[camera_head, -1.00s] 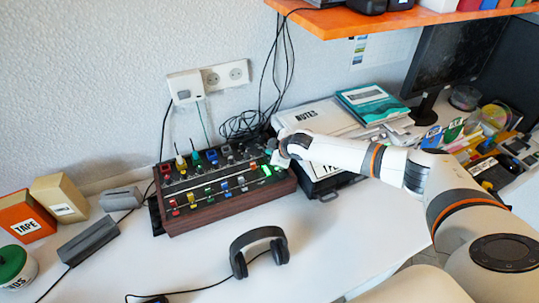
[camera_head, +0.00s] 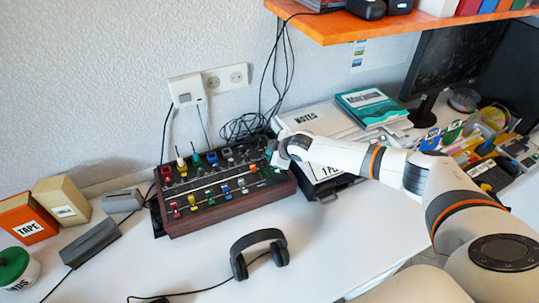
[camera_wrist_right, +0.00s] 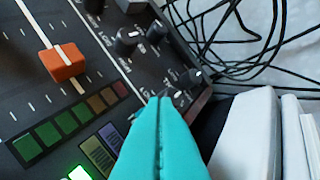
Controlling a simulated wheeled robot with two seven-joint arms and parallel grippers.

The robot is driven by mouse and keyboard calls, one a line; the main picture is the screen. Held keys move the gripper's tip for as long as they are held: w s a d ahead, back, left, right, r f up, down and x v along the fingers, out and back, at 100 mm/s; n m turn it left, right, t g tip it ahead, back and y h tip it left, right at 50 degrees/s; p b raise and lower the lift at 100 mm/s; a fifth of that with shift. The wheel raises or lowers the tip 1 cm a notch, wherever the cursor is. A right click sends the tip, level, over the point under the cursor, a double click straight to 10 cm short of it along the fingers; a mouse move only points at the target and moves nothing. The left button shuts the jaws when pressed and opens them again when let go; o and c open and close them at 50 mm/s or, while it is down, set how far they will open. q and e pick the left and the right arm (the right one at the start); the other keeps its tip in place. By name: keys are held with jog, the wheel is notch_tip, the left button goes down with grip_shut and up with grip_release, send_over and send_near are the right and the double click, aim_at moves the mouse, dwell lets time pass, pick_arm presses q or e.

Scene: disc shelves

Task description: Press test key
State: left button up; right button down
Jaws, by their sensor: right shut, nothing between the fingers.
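The mixer console (camera_head: 178,226) with wooden sides stands on the white desk, its top full of coloured knobs and sliders. That view shows an orange slider cap (camera_wrist_right: 63,62), a row of dim green to orange squares (camera_wrist_right: 68,126), and a bright green lit square (camera_wrist_right: 80,173) at the bottom edge. I cannot read a test label; the fingers cover part of the panel. My left gripper is out of view.
Black cables (camera_wrist_right: 240,50) lie behind the console. Notebooks and a binder (camera_head: 308,118) sit close to its right. Black headphones (camera_head: 259,250) lie in front. An orange shelf (camera_head: 330,27) hangs above. The desk's front middle is mostly clear.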

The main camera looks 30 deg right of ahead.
jog(key=shift+r, duration=0.25)
notch_tip(320, 180, up, 5)
jog(key=p, duration=0.5)
dwell(0.5)
